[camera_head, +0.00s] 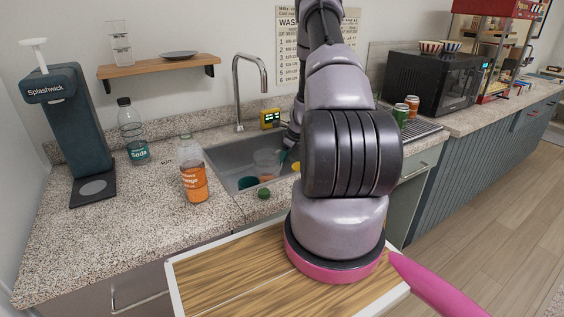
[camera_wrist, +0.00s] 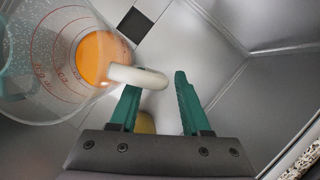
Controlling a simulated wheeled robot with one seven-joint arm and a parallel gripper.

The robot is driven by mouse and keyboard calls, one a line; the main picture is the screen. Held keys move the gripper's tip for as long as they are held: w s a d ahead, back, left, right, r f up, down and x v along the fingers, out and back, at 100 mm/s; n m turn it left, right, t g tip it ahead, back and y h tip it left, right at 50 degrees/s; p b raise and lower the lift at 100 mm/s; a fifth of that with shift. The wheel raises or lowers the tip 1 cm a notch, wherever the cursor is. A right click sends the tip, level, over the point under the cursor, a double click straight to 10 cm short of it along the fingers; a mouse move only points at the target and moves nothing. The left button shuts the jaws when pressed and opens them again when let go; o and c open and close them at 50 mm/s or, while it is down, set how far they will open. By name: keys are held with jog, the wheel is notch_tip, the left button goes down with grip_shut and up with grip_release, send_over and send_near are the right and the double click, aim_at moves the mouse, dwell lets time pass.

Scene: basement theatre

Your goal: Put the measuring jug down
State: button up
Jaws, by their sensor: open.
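The measuring jug (camera_wrist: 52,88) is clear with red markings and lies in the left of the wrist view. An orange disc shows in or through the jug; I cannot tell which. In the head view a clear vessel, seemingly the jug (camera_head: 266,161), is in the sink (camera_head: 226,157). My arm hides most of my gripper there.
A yellow item (camera_wrist: 146,123) lies below my fingers, and a teal item (camera_head: 248,183) is in the sink. An orange-filled bottle (camera_head: 194,183), a soda bottle (camera_head: 132,133) and a drink machine (camera_head: 78,130) stand left on the counter (camera_head: 125,220). The tap (camera_head: 240,90) rises behind the sink.

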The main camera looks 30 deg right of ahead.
jog(key=v, duration=1.1)
jog(key=shift+s+r, duration=0.15)
jog(key=shift+r, duration=0.15)
jog(key=shift+d, duration=0.15)
